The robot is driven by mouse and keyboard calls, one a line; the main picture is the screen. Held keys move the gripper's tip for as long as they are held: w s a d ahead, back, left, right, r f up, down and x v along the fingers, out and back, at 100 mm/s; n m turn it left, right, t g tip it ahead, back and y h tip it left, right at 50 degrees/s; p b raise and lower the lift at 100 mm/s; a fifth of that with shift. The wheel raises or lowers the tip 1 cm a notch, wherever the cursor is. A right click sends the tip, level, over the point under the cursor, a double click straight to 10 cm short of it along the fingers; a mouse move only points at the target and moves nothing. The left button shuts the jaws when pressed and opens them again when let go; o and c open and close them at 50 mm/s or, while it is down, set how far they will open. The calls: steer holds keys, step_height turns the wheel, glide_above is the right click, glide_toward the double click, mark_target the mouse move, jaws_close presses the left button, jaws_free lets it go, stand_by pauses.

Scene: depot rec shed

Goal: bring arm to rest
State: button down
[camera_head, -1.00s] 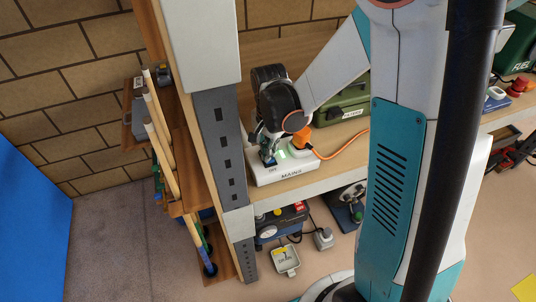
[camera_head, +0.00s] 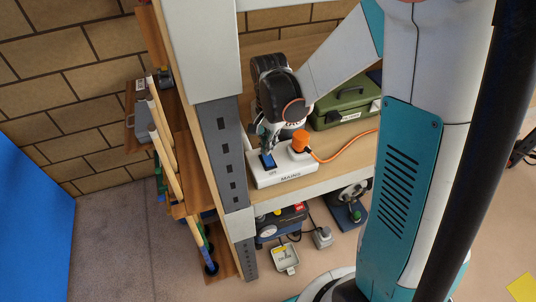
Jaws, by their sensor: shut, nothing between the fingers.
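My gripper (camera_head: 267,143) is over the left end of a white box marked MAINS (camera_head: 283,173) on the wooden shelf. Its fingers point down at a blue switch (camera_head: 267,161) on that box and are shut with nothing between them. I cannot tell whether the fingertips touch the switch. An orange plug (camera_head: 300,141) stands in the right part of the box, with an orange cable (camera_head: 345,156) running off to the right. My arm reaches in from the upper right.
A green case (camera_head: 342,110) stands behind the plug. A grey upright post (camera_head: 221,150) rises close left of my gripper. Wooden poles (camera_head: 162,135) stand farther left. Below the shelf are a small grey box (camera_head: 284,259) and other equipment. A blue panel (camera_head: 32,225) is at far left.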

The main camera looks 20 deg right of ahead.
steer(key=shift+r+p, duration=0.45)
steer(key=shift+r, duration=0.5)
